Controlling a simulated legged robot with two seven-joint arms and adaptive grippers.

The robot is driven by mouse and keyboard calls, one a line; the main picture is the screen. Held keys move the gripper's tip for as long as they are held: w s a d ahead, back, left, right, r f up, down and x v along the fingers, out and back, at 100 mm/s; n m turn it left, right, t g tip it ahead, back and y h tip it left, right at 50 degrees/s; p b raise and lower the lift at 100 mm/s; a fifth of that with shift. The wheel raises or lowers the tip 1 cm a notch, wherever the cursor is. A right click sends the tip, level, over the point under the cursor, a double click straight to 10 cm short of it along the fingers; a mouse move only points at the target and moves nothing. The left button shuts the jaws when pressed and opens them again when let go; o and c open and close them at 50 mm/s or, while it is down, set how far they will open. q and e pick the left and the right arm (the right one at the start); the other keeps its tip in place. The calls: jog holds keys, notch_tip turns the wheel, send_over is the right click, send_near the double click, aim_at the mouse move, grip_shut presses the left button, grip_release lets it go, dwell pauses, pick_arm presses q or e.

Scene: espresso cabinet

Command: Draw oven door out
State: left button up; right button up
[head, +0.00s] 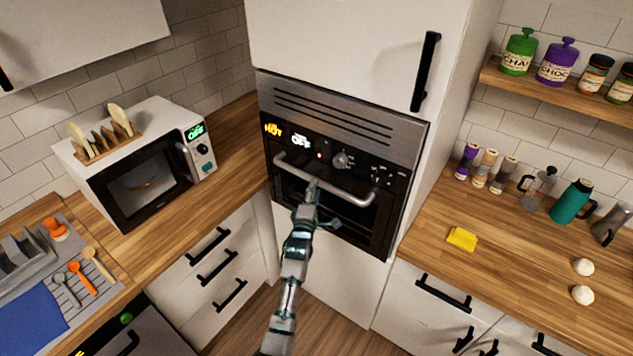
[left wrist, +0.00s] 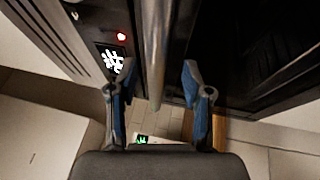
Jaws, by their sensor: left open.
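The oven (head: 345,105) is built into a tall white cabinet. Its dark glass door (head: 352,222) looks shut, with a curved silver handle (head: 345,192) across its top. My left gripper (head: 314,188) is at the left-middle part of the handle. In the left wrist view the handle (left wrist: 154,50) runs between the two open blue-grey fingers (left wrist: 155,92), with space on both sides. Contact with the handle cannot be told. My right gripper is not in view.
A white microwave (head: 140,165) with a toast rack (head: 103,138) on top stands on the left counter. The right counter holds a yellow sponge (head: 462,239), bottles and two white balls. White drawers (head: 215,262) stand left of the oven. The floor (head: 327,335) before it looks clear.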

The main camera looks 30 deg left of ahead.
aim_at(319, 183)
pick_arm(q)
jog(key=shift+x, duration=1.2)
jog(key=shift+w+d+r, duration=0.25)
jog(key=shift+w+d, duration=0.1)
jog(key=shift+w, duration=0.2)
jog(key=shift+a+f, duration=0.1)
jog(key=shift+a, duration=0.15)
grip_shut()
